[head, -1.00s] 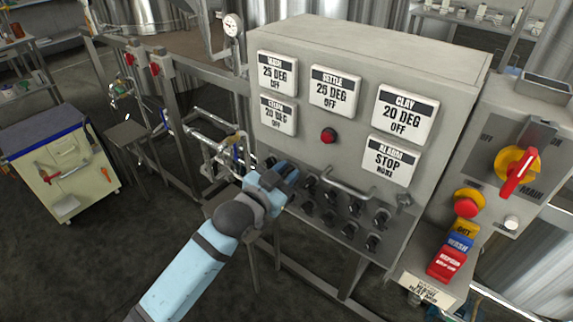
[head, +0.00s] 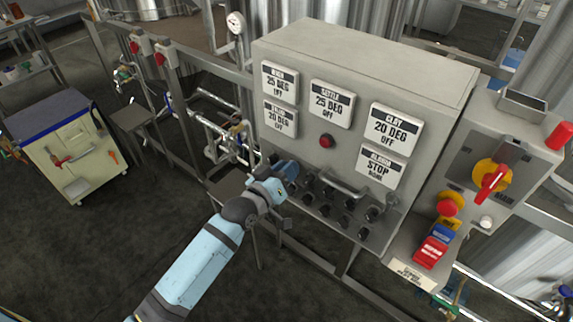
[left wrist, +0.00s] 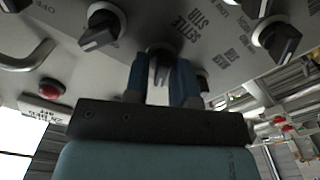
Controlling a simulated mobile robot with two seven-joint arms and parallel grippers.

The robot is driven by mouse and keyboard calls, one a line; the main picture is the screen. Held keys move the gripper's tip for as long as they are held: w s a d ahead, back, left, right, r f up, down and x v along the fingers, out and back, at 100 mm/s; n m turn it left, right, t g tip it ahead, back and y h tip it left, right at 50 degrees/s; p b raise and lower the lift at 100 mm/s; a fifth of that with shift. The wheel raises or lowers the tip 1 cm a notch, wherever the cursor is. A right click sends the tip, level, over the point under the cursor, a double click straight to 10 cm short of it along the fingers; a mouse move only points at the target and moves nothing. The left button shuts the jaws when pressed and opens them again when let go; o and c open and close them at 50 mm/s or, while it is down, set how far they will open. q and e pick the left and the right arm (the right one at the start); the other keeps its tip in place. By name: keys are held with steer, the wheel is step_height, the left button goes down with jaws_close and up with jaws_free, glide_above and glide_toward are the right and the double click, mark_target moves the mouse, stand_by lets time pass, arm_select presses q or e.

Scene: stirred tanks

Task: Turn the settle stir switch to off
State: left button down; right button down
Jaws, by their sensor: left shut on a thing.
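The settle stir switch (left wrist: 161,50) is a dark knob on the grey panel, next to upside-down "SETTLE STIR" lettering in the left wrist view. My left gripper (left wrist: 163,75) has its two blue fingers on either side of this knob and is shut on it. The fingers hide part of the knob, so I cannot read its position. In the head view my left gripper (head: 287,170) is at the left end of the knob rows and covers the switch. The settle display (head: 331,103) reads 25 DEG OFF. My right gripper is not in view.
Several other dark knobs sit close by, one (left wrist: 103,25) to the left and one (left wrist: 276,38) to the right in the left wrist view. A metal handle (head: 345,186) sticks out above the knobs. The main switch box (head: 490,180) stands right of the panel.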

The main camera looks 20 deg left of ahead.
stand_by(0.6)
arm_select(q)
steer(key=c, duration=1.2)
jaws_free()
steer(key=v, duration=1.3)
steer(key=shift+s+b, duration=0.35)
steer(key=shift+a, duration=0.1)
steer(key=s+d+f+m+g+y+p, duration=0.1)
steer(key=s+f+m+g+y+p, duration=0.2)
steer(key=s+f+g+p, duration=0.3)
steer(key=s+f+m+p, duration=0.1)
steer(key=s+f+p, duration=0.2)
steer(key=s, duration=0.3)
steer(key=shift+s+d+m+p, duration=0.3)
steer(key=shift+d+m+p, duration=0.1)
steer(key=shift+p, duration=0.35)
